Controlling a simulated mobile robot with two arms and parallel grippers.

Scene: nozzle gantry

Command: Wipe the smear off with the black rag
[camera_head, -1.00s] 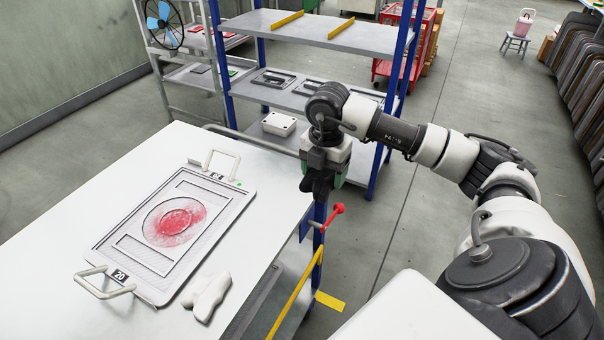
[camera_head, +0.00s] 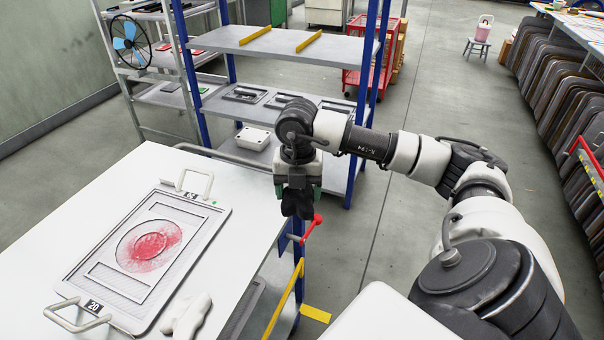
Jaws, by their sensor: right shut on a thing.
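A red smear (camera_head: 150,245) covers a round area in the middle of a grey tray-like plate (camera_head: 190,290) with two handles and a "20" label. The plate lies on a white table (camera_head: 148,170). My right gripper (camera_head: 297,192) is shut on the black rag (camera_head: 298,203), which hangs crumpled below the fingers. It is held in the air near the table's right edge, to the right of the plate and apart from the smear. My left gripper is not in view.
A shelf rack with blue posts (camera_head: 371,80) stands behind the table, with a white box (camera_head: 252,138) and dark trays on it. A red lever (camera_head: 312,227) and a yellow bar (camera_head: 283,300) are beside the table's right edge. Open floor lies to the right.

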